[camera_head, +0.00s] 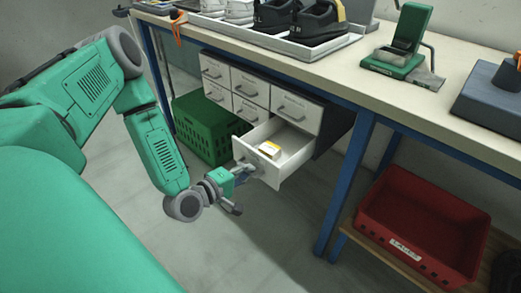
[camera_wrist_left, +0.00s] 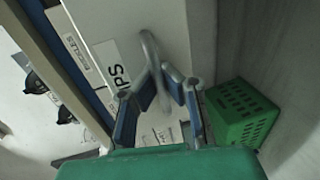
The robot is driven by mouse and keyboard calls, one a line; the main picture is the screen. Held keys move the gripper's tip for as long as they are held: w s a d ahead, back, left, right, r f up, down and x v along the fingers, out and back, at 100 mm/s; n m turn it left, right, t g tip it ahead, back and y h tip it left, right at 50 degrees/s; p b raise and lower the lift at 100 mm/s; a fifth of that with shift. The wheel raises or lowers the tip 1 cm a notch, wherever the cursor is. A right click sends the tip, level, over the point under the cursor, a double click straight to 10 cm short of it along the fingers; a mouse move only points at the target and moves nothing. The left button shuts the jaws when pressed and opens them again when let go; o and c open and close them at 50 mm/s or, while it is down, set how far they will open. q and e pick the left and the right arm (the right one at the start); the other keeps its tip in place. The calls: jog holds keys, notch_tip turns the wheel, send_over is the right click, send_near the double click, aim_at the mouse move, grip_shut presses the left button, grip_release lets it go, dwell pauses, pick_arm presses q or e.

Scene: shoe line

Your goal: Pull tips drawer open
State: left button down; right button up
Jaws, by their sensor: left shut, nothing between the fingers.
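The tips drawer (camera_head: 292,158) is the lower right drawer of a small cabinet under the workbench. It stands pulled out, with a small yellow and white box (camera_head: 269,151) inside. In the left wrist view its front (camera_wrist_left: 105,28) shows a label ending in "PS" and a curved grey bar handle (camera_wrist_left: 147,50). My left gripper (camera_head: 246,172) is at the drawer front, by the handle. In the wrist view its fingertips (camera_wrist_left: 164,74) come together right at the handle, with nothing held between them. Whether they touch the handle or hook it I cannot tell. My right gripper is not in view.
Several shut drawers (camera_head: 250,86) surround the open one. A green crate (camera_head: 205,130) stands on the floor behind, left of the drawer. A blue table leg (camera_head: 345,185) and a red crate (camera_head: 420,225) are to the right. Shoes in a tray (camera_head: 285,42) sit on the bench. Floor in front is clear.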

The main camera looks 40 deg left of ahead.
pick_arm(q)
jog(key=shift+s+f, duration=0.2)
jog(key=shift+s, duration=0.9)
jog(key=c, duration=1.6)
grip_release()
jog(key=shift+w, duration=0.1)
jog(key=shift+c, duration=0.2)
jog(key=shift+a+r, duration=0.1)
jog(key=v, duration=1.1)
jog(key=shift+s, duration=0.45)
jog(key=shift+a, duration=0.1)
